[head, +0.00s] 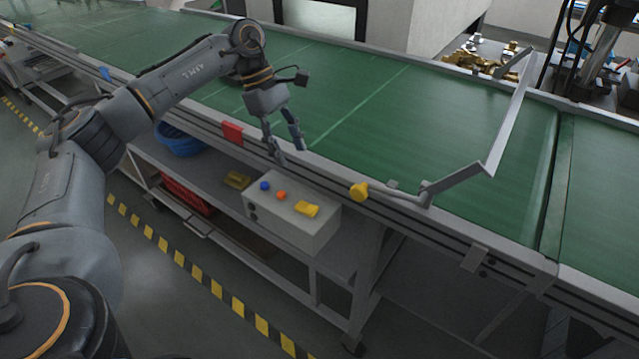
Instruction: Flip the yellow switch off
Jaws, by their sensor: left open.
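A light grey control box (290,219) is mounted at the side of the conveyor, below its edge. On its top face are a blue button (265,186), an orange button (281,195) and a yellow switch (306,209) at the right end. My left gripper (288,156) is open and empty, fingers pointing down, above and behind the box near the conveyor's edge. It is up and to the left of the yellow switch and apart from it. My right gripper is not in view.
The green conveyor (380,112) runs behind the box. A red tag (232,132) hangs on the rail. A blue basket (178,139) stands on the shelf below.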

